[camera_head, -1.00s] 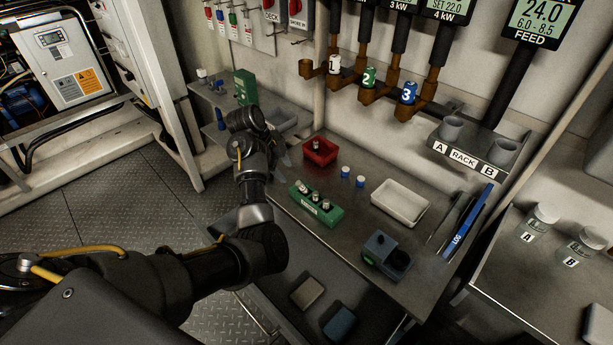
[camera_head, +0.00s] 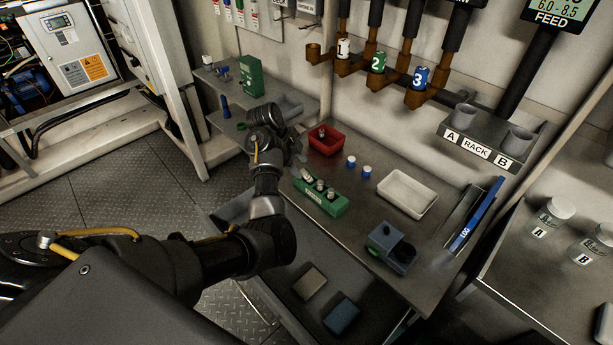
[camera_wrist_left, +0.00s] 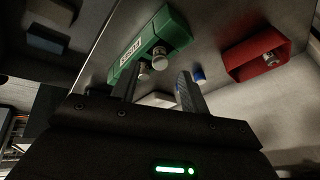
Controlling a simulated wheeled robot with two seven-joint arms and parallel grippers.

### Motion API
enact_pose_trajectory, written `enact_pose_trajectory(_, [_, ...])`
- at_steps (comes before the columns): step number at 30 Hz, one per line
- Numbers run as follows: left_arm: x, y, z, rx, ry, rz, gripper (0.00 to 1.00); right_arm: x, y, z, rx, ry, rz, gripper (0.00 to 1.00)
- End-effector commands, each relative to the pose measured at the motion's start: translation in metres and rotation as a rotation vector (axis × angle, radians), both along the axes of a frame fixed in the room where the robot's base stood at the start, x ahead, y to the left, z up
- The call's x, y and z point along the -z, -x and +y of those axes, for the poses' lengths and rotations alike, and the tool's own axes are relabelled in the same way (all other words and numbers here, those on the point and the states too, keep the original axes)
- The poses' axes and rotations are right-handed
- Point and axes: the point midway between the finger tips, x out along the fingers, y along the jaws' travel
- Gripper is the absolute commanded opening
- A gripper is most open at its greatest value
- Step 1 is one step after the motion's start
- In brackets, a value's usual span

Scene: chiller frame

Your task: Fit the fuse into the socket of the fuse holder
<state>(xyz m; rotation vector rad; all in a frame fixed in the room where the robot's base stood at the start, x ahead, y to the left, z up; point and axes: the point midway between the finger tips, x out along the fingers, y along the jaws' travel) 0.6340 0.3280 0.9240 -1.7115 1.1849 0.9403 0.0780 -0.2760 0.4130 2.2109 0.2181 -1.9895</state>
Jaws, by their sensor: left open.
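A green block (camera_head: 320,195) with a white label holds several silver-capped, fuse-like cylinders upright in a row on the steel bench. It also shows in the left wrist view (camera_wrist_left: 150,40), where one silver cap (camera_wrist_left: 159,57) stands out near my fingers. My left gripper (camera_wrist_left: 156,85) is open, above and to the left of the block in the head view. Its fingers look empty. A red bin (camera_head: 326,147) behind the block holds a small silver-capped piece (camera_head: 322,133). I cannot tell which thing is the fuse holder with the socket. My right gripper is out of view.
Two small blue-and-white cylinders (camera_head: 351,162) stand between the bin and a white tray (camera_head: 407,210). A grey-blue device (camera_head: 391,247) sits at the bench's front. Pipes and a rack (camera_head: 480,151) are behind.

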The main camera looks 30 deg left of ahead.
Motion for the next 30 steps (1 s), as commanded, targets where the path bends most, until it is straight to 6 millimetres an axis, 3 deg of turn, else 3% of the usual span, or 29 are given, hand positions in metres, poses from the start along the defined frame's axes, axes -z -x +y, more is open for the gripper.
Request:
enact_pose_trajectory(5, [0.023,-0.005,-0.007,0.002,0.002,0.007,0.45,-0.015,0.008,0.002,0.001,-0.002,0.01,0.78])
enact_pose_trajectory(9, [0.039,-0.01,-0.013,0.002,0.001,0.003,0.45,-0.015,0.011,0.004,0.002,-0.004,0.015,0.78])
enact_pose_trajectory(18, [0.044,-0.011,-0.014,0.001,0.001,0.001,0.45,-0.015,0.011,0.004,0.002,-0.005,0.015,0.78])
enact_pose_trajectory(28, [0.044,-0.011,-0.014,0.001,0.001,0.002,0.02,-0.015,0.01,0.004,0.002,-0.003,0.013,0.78])
enact_pose_trajectory(30, [0.043,-0.011,-0.014,0.001,0.001,0.001,0.0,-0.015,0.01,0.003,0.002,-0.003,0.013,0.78])
